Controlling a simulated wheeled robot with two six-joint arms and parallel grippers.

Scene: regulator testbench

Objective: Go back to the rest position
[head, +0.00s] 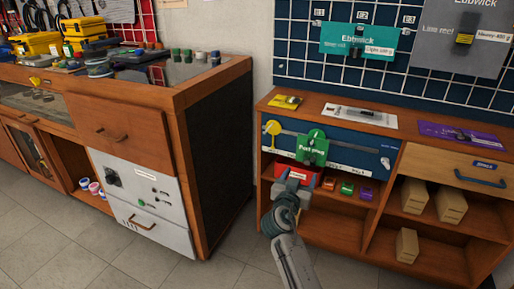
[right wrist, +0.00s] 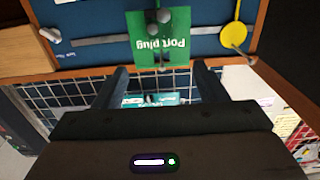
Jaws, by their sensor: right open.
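My right gripper (head: 296,178) reaches up from the bottom of the head view, in front of the lower bench's shelf. In the right wrist view its two dark fingers (right wrist: 161,74) stand wide apart with nothing between them. The green "Port plug" card (head: 313,148) hangs on the blue panel (head: 345,153) just above and beyond the gripper. The card also shows upside down in the right wrist view (right wrist: 160,40), apart from the fingers. The gripper partly hides a red bin (head: 296,171). My left gripper is out of view.
A yellow round tag (head: 272,128) sits left of the card. Small coloured blocks (head: 347,188) and cardboard boxes (head: 415,197) stand on the shelves. A wooden cabinet (head: 190,110) stands at left. The tiled floor (head: 225,265) is open between.

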